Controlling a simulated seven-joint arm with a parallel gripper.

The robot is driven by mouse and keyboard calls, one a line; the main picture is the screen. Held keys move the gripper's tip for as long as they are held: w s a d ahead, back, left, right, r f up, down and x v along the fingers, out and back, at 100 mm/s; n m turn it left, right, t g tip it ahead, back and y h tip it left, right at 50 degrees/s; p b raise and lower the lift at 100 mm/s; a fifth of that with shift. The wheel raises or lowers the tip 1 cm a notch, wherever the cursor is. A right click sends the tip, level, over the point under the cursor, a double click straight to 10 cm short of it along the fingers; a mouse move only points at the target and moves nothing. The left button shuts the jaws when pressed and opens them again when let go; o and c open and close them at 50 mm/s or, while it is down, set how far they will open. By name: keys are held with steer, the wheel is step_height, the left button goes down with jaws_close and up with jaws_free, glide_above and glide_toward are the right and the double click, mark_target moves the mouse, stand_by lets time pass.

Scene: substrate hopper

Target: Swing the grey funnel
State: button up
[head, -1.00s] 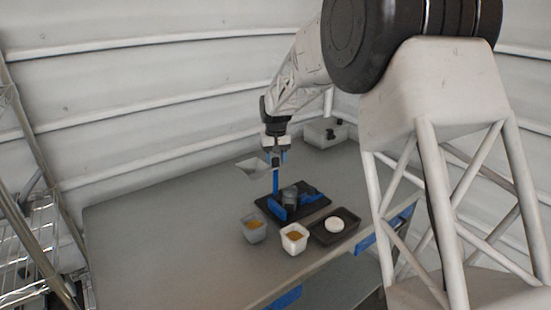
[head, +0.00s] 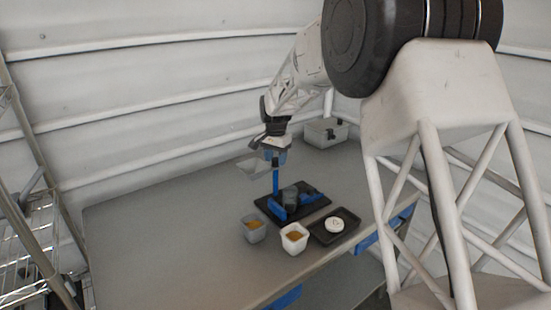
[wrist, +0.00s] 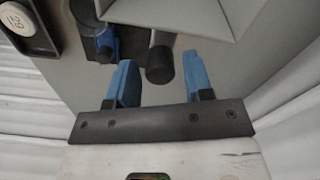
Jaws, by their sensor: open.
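The grey funnel (head: 250,168) is a square, wide-mouthed hopper beside the top of an upright blue post (head: 276,180). Part of the funnel also shows at the top of the wrist view (wrist: 185,10). My gripper (head: 275,157) is at the funnel's right side, near the top of the post. In the wrist view my gripper (wrist: 158,62) has its two blue fingers apart. A dark, round-ended bar (wrist: 160,58) shows in the gap between the fingertips. I cannot tell whether either finger touches it. My gripper holds nothing.
A dark base (head: 312,204) with a grey cup (head: 291,196) stands below the post. Two tubs of brownish material, one grey (head: 254,230) and one white (head: 295,238), stand in front. A black tray (head: 348,222) holds a white disc (head: 334,225). A grey box (head: 325,133) stands behind. The table's left is clear.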

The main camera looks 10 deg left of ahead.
steer(key=shift+m, duration=2)
steer(key=c, duration=0.6)
